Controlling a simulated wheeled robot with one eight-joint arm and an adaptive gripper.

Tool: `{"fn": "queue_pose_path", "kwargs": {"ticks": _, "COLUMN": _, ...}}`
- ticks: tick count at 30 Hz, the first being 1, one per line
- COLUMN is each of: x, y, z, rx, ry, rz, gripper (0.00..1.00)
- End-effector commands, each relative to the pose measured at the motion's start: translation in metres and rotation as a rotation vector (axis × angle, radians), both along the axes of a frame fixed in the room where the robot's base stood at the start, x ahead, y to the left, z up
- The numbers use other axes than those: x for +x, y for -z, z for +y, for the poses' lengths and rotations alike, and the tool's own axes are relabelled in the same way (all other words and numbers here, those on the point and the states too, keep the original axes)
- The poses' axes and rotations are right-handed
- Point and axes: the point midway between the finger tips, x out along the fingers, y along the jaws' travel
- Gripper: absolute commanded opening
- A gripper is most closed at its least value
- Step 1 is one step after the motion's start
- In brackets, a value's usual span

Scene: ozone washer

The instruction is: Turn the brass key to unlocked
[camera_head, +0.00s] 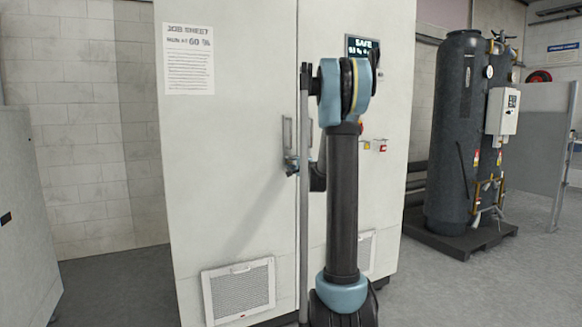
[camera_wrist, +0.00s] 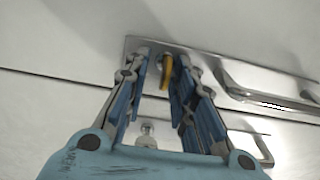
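The brass key (camera_wrist: 167,72) sits on a metal plate (camera_wrist: 132,45) on the cabinet's pale front in the wrist view. My gripper (camera_wrist: 167,62) is open, with its blue-padded fingers on either side of the key. A gap shows to the left of the key; the right finger is close to it, and I cannot tell whether they touch. In the head view my arm stands in front of the cabinet (camera_head: 235,180) and the key cannot be made out.
A metal handle (camera_wrist: 265,88) lies right of the key, and a second handle (camera_wrist: 250,140) with a small silver knob (camera_wrist: 147,136) lies below. In the head view a display reading SAFE (camera_head: 358,46) and a job sheet (camera_head: 188,58) are on the cabinet. A dark tank (camera_head: 455,130) stands right.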

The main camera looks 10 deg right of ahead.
Motion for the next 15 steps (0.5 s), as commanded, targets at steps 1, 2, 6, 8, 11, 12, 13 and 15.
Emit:
{"fn": "queue_pose_path", "kwargs": {"ticks": 1, "x": 0.0, "y": 0.0, "z": 0.0, "rx": 0.0, "ry": -0.001, "rz": 0.0, "gripper": 0.24}}
{"fn": "queue_pose_path", "kwargs": {"ticks": 2, "x": 0.0, "y": 0.0, "z": 0.001, "rx": 0.0, "ry": -0.001, "rz": 0.0, "gripper": 0.24}}
{"fn": "queue_pose_path", "kwargs": {"ticks": 6, "x": -0.002, "y": 0.0, "z": 0.0, "rx": 0.0, "ry": -0.002, "rz": 0.0, "gripper": 0.24}}
{"fn": "queue_pose_path", "kwargs": {"ticks": 8, "x": -0.005, "y": 0.0, "z": -0.001, "rx": 0.001, "ry": -0.002, "rz": 0.0, "gripper": 0.24}}
{"fn": "queue_pose_path", "kwargs": {"ticks": 11, "x": -0.016, "y": 0.0, "z": -0.004, "rx": 0.001, "ry": -0.002, "rz": 0.0, "gripper": 0.24}}
{"fn": "queue_pose_path", "kwargs": {"ticks": 12, "x": -0.022, "y": 0.0, "z": -0.006, "rx": 0.001, "ry": -0.002, "rz": 0.0, "gripper": 0.24}}
{"fn": "queue_pose_path", "kwargs": {"ticks": 13, "x": -0.027, "y": 0.0, "z": -0.008, "rx": 0.001, "ry": -0.001, "rz": 0.0, "gripper": 0.24}}
{"fn": "queue_pose_path", "kwargs": {"ticks": 15, "x": -0.039, "y": 0.0, "z": -0.012, "rx": 0.001, "ry": 0.0, "rz": 0.0, "gripper": 0.24}}
